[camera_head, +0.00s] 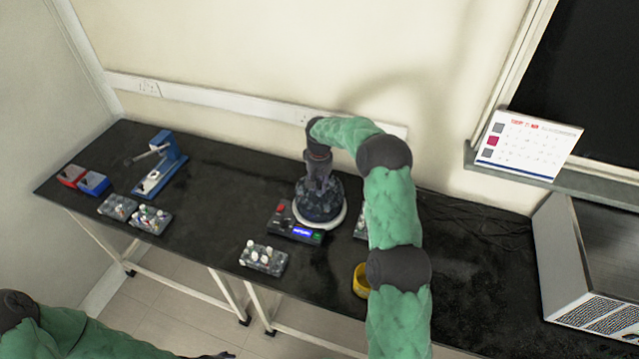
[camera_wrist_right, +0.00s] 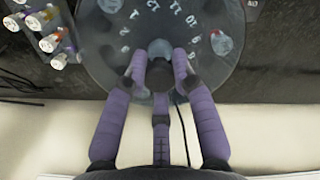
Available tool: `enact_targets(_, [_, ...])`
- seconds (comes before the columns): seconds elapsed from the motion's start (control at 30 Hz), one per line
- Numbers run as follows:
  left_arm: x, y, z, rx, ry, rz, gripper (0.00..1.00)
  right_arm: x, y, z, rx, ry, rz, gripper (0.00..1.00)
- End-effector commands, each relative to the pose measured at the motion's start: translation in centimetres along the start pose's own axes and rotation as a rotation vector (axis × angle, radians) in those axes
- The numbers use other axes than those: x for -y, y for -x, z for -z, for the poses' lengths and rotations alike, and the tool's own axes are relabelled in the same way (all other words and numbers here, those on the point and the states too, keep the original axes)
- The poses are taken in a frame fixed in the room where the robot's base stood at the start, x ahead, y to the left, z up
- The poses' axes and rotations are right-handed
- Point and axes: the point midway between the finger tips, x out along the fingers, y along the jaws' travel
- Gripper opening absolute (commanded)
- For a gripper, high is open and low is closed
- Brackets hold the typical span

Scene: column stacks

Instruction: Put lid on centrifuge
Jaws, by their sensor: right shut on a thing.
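The centrifuge (camera_head: 281,222) stands on the black bench, with a lit blue display on its front panel and a pale round rim. A dark, see-through domed lid (camera_head: 318,209) sits at the centrifuge's round top. I cannot tell whether the lid rests fully on the rim.
A tube rack (camera_head: 263,259) stands in front of the centrifuge. Another rack (camera_head: 361,228) is partly hidden behind my right arm. A yellow container (camera_head: 361,281) is near the front edge. A blue device (camera_head: 162,163), two more racks and small boxes (camera_head: 92,183) stand left.

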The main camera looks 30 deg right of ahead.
Motion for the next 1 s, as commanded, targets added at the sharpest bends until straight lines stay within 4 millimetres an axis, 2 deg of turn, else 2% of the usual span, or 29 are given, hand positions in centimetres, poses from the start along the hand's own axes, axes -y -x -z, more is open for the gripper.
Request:
enact_targets(0.33, [0.04,-0.10,0.00,0.000,0.000,0.000,0.61,-0.01,-0.20,0.02,0.000,0.000,0.000,0.00])
enact_targets(0.37, [0.04,-0.10,0.00,0.000,0.000,0.000,0.61,-0.01,-0.20,0.02,0.000,0.000,0.000,0.33])
enact_targets(0.43, [0.04,-0.10,0.00,0.000,0.000,0.000,0.61,-0.01,-0.20,0.01,0.000,0.000,0.000,0.52])
enact_targets(0.67, [0.04,-0.11,0.00,0.000,0.000,0.000,0.61,-0.01,-0.21,0.00,0.000,0.000,0.000,0.55])
enact_targets(0.7, [0.04,-0.11,0.01,0.000,0.000,0.000,0.61,0.00,-0.26,-0.03,0.001,0.000,0.000,0.57])
enact_targets(0.77, [0.04,-0.11,0.00,0.000,0.000,0.000,0.61,0.00,-0.26,-0.03,0.001,0.000,0.000,0.73])
enact_targets(0.8, [0.04,-0.11,0.00,0.000,0.000,0.000,0.61,0.00,-0.26,-0.03,0.001,0.000,0.000,0.78])
enact_targets(1.0, [0.04,-0.11,0.00,0.000,0.000,0.000,0.61,0.00,-0.25,-0.03,0.001,0.000,0.000,0.78])
